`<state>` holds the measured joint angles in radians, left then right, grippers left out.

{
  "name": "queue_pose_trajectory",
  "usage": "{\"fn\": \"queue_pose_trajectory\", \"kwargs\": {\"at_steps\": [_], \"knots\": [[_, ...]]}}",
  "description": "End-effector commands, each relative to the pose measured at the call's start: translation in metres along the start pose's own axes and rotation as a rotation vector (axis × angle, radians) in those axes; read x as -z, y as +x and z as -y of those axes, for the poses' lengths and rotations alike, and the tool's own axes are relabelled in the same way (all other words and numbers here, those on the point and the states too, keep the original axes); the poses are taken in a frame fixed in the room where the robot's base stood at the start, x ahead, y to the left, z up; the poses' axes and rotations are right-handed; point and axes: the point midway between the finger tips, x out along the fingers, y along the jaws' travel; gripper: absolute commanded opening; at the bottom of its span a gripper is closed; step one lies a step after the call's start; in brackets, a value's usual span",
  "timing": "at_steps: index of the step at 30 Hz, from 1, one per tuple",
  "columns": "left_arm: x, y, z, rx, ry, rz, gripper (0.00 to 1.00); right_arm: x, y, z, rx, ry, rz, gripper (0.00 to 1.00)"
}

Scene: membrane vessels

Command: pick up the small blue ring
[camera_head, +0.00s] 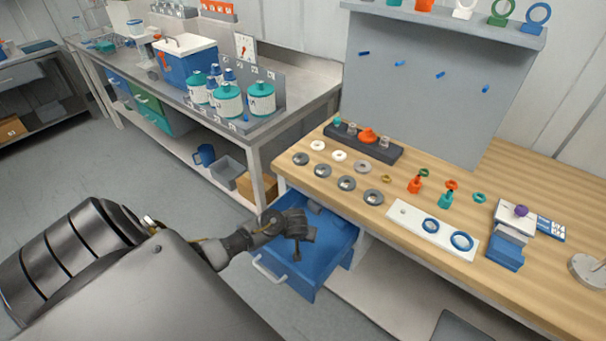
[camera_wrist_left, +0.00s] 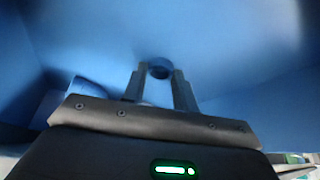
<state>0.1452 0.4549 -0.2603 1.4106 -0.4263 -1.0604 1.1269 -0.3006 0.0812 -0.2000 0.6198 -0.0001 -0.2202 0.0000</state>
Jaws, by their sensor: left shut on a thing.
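My left gripper (camera_head: 297,256) points down into the open blue drawer (camera_head: 330,262) below the wooden bench. In the left wrist view its two fingers (camera_wrist_left: 159,74) are shut on a small blue ring (camera_wrist_left: 159,67), held between the fingertips. The ring's lower part is partly hidden by the fingers, and I cannot tell whether it touches the drawer floor. In the head view the gripper hides it. My right gripper is not in view.
A pale blue round piece (camera_wrist_left: 88,88) lies in the drawer left of the fingers. The drawer walls surround the gripper. The wooden bench (camera_head: 330,200) stands above and right of the drawer, with grey discs near its edge. Open floor lies left of the drawer.

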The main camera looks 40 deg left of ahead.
Motion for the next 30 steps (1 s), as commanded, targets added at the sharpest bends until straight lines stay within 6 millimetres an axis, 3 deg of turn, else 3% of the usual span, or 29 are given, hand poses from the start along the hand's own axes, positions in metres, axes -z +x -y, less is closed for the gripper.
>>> {"fn": "queue_pose_trajectory", "kwargs": {"at_steps": [5, 11, 19, 24, 30], "knots": [[0.002, -0.005, 0.000, -0.001, 0.000, 0.000, 0.08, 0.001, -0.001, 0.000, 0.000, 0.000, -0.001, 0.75], [0.014, -0.031, -0.002, -0.005, -0.004, -0.002, 0.08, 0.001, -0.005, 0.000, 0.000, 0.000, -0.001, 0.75], [0.017, -0.102, 0.045, -0.002, -0.005, 0.000, 0.08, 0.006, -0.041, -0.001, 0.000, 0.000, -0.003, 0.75], [0.003, -0.124, 0.082, 0.002, -0.003, 0.002, 0.08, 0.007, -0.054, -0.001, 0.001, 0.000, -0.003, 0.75], [-0.005, -0.141, 0.110, 0.001, -0.002, 0.001, 0.08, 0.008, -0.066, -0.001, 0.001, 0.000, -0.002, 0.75]]}}
